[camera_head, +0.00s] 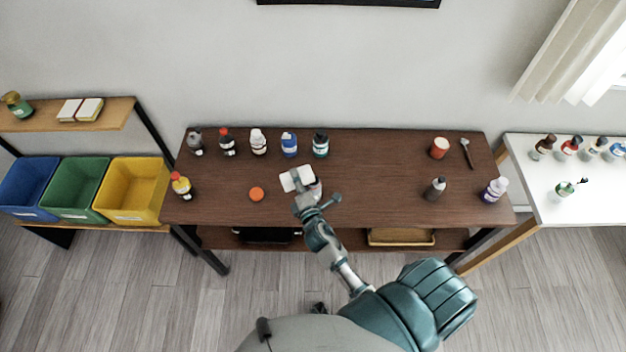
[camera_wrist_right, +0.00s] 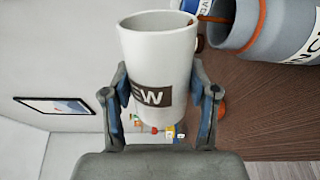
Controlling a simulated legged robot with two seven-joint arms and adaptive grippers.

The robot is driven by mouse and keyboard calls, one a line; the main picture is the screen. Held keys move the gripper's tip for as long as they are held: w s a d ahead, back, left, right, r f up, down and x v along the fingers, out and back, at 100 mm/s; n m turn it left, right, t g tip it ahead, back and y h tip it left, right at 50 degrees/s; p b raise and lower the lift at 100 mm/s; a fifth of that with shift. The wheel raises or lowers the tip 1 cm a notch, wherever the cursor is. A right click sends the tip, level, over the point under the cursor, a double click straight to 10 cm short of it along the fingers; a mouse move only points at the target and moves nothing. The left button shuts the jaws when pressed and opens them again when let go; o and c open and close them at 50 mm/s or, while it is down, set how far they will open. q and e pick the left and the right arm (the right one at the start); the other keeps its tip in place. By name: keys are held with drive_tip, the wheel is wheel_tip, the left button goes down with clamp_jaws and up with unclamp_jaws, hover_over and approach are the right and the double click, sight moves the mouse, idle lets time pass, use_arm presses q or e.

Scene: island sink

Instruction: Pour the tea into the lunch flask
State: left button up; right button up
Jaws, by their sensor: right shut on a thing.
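My right gripper (camera_head: 308,206) is shut on a white cup (camera_head: 291,180) with a dark label above the brown table. In the right wrist view the cup (camera_wrist_right: 160,62) sits between the two fingers of my right gripper (camera_wrist_right: 160,100), tipped well over on its side. The lunch flask (camera_wrist_right: 270,30) is grey with an orange ring and a white label. Its open mouth is beside the cup's rim. A thin brown stream of tea (camera_wrist_right: 214,18) runs from the rim to the flask's mouth. In the head view the flask is mostly hidden by cup and gripper. My left gripper is not in view.
An orange lid (camera_head: 256,194) lies on the brown table (camera_head: 390,185), left of the cup. Several bottles stand along the back, including a blue one (camera_head: 289,145). A red-orange can (camera_head: 439,148) and a grey bottle (camera_head: 435,188) stand to the right. The table between is clear.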

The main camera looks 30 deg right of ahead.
drive_tip(key=shift+d+r+m+p, duration=0.2)
drive_tip(key=shift+r+m+p, duration=0.3)
drive_tip(key=shift+m, duration=0.2)
idle(1.1)
